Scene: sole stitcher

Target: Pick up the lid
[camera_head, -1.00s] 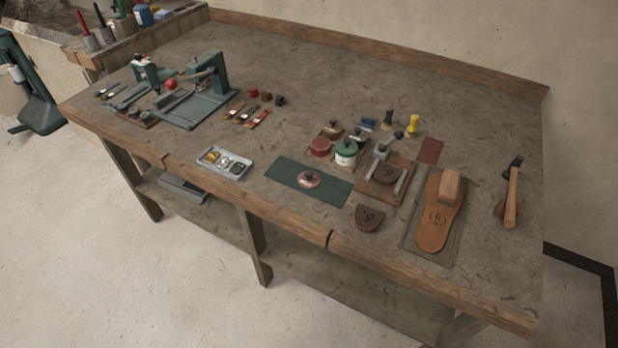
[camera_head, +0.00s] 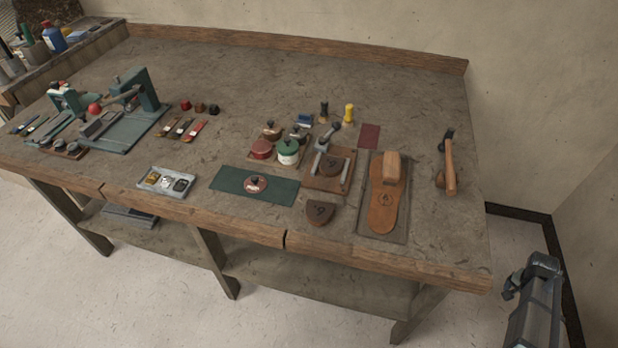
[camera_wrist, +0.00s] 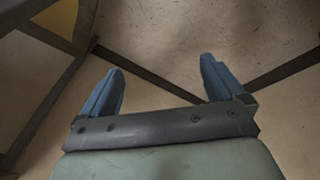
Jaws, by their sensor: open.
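A round reddish lid (camera_head: 255,184) with a pale label and a small dark knob lies on a dark green mat (camera_head: 227,182) near the bench's front edge. It does not show in the wrist view. My gripper (camera_wrist: 161,70) is open and empty in the wrist view, its two blue fingers wide apart over floor and dark beams. In the head view my arm shows at the lower right, beyond the bench's right end and far from the lid. A red round tin (camera_head: 261,149) and a white jar with a green top (camera_head: 288,152) stand behind the mat.
A metal tray (camera_head: 166,182) of small parts lies left of the mat. To its right are a brown heel piece (camera_head: 320,211), a clamp board (camera_head: 330,170), a leather sole (camera_head: 383,208) and a hammer (camera_head: 449,165). A green stitching machine (camera_head: 130,105) stands at left. The bench's back is clear.

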